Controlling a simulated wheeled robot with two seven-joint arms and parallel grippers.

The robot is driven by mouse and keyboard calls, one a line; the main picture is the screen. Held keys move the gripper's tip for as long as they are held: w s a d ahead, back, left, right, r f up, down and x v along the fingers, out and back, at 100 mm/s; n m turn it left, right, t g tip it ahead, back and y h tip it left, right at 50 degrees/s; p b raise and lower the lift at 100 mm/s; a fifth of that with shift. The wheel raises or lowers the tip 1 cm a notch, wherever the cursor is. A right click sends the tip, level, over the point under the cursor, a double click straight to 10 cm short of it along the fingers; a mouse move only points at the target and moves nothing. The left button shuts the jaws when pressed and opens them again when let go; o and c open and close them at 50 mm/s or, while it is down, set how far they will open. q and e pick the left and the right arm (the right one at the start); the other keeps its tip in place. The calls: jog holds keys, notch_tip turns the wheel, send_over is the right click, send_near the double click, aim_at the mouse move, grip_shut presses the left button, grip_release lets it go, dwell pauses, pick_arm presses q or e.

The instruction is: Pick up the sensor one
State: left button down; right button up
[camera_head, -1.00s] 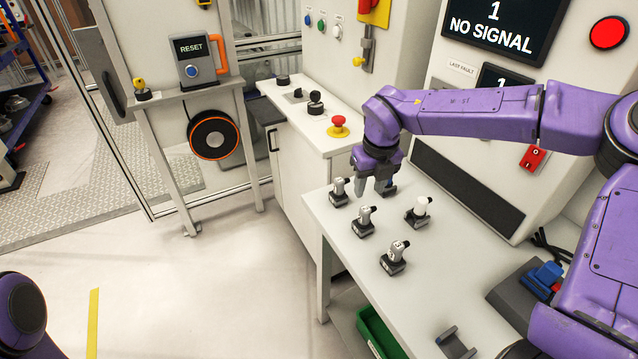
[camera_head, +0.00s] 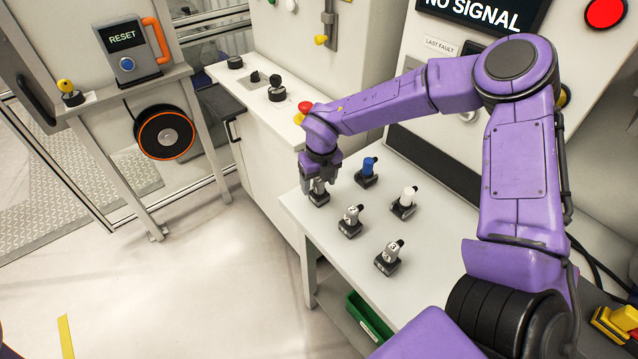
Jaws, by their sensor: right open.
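Several small sensors on dark bases stand on the light grey table (camera_head: 297,207). My right gripper (camera_head: 318,186) points down over the grey sensor (camera_head: 319,199) at the table's far left corner. It is open, with its fingers at that sensor's upper part; the sensor's top and any number are hidden. A second grey sensor (camera_head: 350,221) and a third grey sensor (camera_head: 388,258), both with dark marks on them, stand nearer. A white-topped sensor (camera_head: 405,203) and a blue-topped one (camera_head: 367,173) stand to the right. My left gripper is out of view.
A white cabinet (camera_head: 262,150) with knobs and a red emergency button (camera_head: 303,108) adjoins the table's far end, close to my right wrist. A green bin (camera_head: 368,318) sits below the table.

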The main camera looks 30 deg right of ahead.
jog(key=shift+w+d+f, duration=0.1)
jog(key=shift+w+f, duration=0.3)
jog(key=shift+f, duration=0.45)
jog(key=shift+s+d+r, duration=0.1)
jog(key=shift+s+r, duration=0.1)
jog(key=shift+s, duration=0.2)
jog(key=shift+c, duration=0.4)
jog(key=shift+s, duration=0.1)
jog(key=c, duration=0.5)
grip_shut()
jog(key=shift+r, duration=0.1)
